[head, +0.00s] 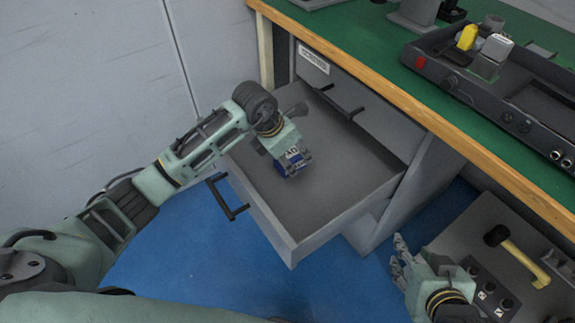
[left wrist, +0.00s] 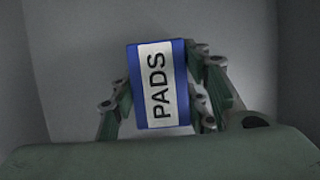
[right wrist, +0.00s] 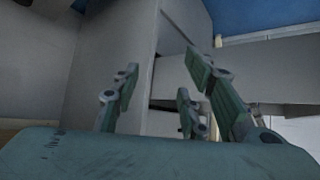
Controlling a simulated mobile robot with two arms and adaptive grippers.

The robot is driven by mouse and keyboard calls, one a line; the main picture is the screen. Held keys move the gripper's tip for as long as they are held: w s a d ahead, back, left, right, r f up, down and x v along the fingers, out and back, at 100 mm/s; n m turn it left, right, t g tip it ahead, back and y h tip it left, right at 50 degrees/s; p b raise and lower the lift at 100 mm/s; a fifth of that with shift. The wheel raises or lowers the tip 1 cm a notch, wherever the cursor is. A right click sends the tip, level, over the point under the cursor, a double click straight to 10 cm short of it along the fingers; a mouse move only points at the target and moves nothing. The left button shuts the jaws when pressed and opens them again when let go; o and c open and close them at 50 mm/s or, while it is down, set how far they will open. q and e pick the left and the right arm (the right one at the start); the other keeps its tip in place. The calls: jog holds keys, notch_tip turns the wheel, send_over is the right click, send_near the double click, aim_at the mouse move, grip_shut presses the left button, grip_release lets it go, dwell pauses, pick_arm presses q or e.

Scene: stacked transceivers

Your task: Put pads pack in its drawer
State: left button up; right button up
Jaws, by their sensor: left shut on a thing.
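The pads pack (head: 291,163) is a small blue box with a white label. In the left wrist view the label on the pack (left wrist: 160,85) reads PADS. My left gripper (head: 287,155) is shut on it, with fingers on both sides. The pack is over the inside of the open drawer (head: 345,160); whether it touches the drawer floor I cannot tell. The drawer is pulled out below the green-topped bench and looks otherwise empty. My right gripper (head: 408,262) is empty with its fingers apart, right of the drawer; its fingers also show in the right wrist view (right wrist: 160,90).
The green bench top (head: 385,45) with a wooden edge lies above the drawer. A black tray (head: 495,95) with a yellow item stands on it. A closed drawer with a black handle (head: 345,105) is behind.

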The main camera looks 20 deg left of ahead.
pick_arm(q)
jog(key=shift+w+a+f, duration=0.5)
jog(key=shift+a+f, duration=0.2)
jog(key=shift+a, duration=0.2)
notch_tip(320, 180, down, 4)
jog(key=shift+r+b, duration=0.1)
jog(key=shift+b, duration=0.7)
pick_arm(e)
jog(key=w+a+r+t+y, duration=0.1)
jog(key=w+a+r+t, duration=0.1)
jog(key=w+r+t, duration=0.3)
notch_tip(320, 180, up, 2)
jog(key=shift+w+a+r, duration=0.2)
jog(key=shift+a+r, duration=0.05)
jog(key=shift+r, duration=0.1)
pick_arm(q)
jog(key=o, duration=1.3)
pick_arm(e)
jog(key=shift+w+r, duration=0.1)
jog(key=shift+r, duration=0.05)
